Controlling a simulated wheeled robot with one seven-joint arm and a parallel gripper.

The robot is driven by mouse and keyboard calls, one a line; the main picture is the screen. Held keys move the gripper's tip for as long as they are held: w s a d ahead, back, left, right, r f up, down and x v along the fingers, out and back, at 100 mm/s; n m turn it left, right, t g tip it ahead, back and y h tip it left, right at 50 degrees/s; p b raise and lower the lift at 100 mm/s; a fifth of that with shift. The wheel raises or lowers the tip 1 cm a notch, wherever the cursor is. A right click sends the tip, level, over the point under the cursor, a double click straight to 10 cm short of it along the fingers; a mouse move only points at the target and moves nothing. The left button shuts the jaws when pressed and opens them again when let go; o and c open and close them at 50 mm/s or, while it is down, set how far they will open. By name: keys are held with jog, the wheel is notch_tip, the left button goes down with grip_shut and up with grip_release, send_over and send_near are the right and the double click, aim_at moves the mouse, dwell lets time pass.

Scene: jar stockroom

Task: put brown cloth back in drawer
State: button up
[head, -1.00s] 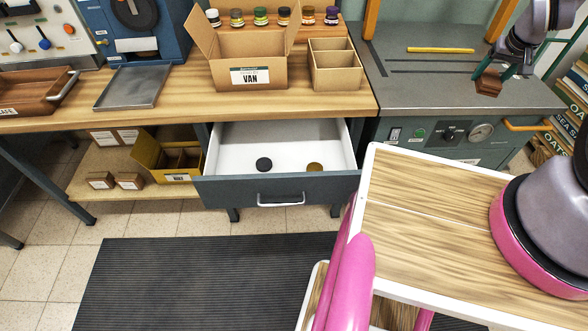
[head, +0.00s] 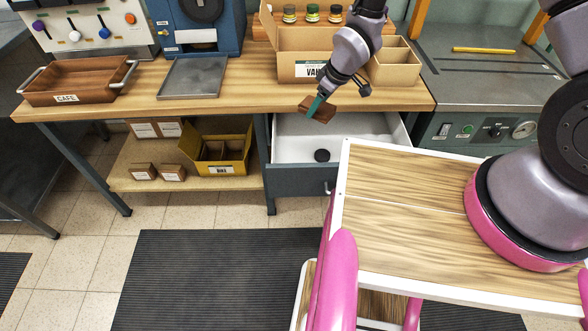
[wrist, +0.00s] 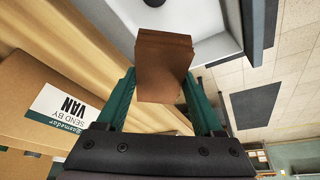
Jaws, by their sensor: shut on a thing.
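My gripper (head: 318,104) is shut on the brown cloth (head: 326,113), a small folded brown block. In the wrist view, the cloth (wrist: 164,62) sits between the two teal fingers. The gripper holds it above the back left part of the open drawer (head: 295,146). The cloth looks raised above the drawer floor, clear of it. The drawer has a white inside and a dark front, and a black lid-like disc (head: 322,155) lies in it. My wooden top hides the drawer's front right part.
A cardboard box marked VAN (head: 293,68) and a divided box (head: 395,62) stand on the wooden bench (head: 230,98) behind the drawer. A metal tray (head: 192,78) and a brown crate (head: 75,87) are to the left. A grey machine (head: 470,85) stands to the right.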

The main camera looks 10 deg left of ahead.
jog(key=s+a+f+n+g, duration=0.1)
jog(key=s+a+f+n, duration=0.2)
jog(key=s+a, duration=0.25)
jog(key=f, duration=1.2)
jog(key=shift+s+d+f, duration=0.1)
jog(key=shift+s+f, duration=0.15)
jog(key=shift+f, duration=0.05)
jog(key=shift+y, duration=0.3)
jog(key=shift+f, duration=2.25)
jog(key=shift+f, duration=0.1)
jog(key=o, duration=1.5)
jog(key=shift+c, duration=0.2)
